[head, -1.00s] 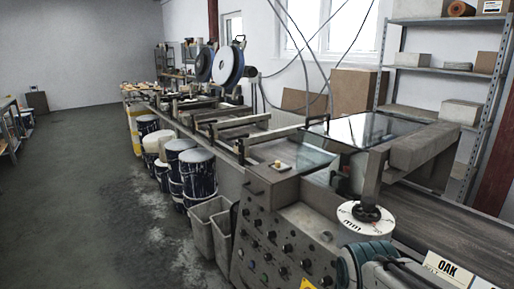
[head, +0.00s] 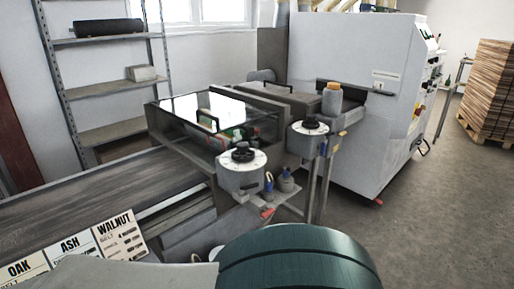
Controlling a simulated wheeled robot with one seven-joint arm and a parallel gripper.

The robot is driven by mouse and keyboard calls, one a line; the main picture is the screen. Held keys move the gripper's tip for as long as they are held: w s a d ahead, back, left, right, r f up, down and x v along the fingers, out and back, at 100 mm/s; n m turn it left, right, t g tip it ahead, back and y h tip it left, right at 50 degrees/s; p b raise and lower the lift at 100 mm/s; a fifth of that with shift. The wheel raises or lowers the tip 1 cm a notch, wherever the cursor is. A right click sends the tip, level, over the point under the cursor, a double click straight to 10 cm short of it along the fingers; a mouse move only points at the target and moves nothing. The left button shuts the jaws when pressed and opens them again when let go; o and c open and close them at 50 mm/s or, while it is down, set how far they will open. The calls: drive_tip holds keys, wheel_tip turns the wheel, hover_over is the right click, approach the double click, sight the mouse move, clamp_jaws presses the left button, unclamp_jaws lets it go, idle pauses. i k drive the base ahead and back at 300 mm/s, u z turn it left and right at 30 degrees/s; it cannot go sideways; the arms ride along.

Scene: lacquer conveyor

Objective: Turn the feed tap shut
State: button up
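I cannot tell which part is the feed tap. Candidates show on the coating machine: a black knob (head: 243,152) on a round white dial, and a second black knob (head: 311,123) on a white dial further right. Below the nearer dial are small grey fittings with blue parts (head: 286,180) and a small red part (head: 267,212), too small to make out as a tap handle. My gripper is not in view; only a teal rounded part of my own body shows at the bottom.
A dark conveyor belt (head: 80,200) runs in from the left, with OAK, ASH and WALNUT cards (head: 75,245) at its near edge. A big white cabinet (head: 345,90) stands behind. Stacked boards (head: 490,85) stand far right. The floor (head: 440,220) at right is clear.

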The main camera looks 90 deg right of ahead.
sight(322, 149)
drive_tip(key=z, duration=3.7)
drive_tip(key=k, duration=0.65)
drive_tip(key=z, duration=0.5)
drive_tip(key=i, duration=1.75)
drive_tip(key=u, duration=0.45)
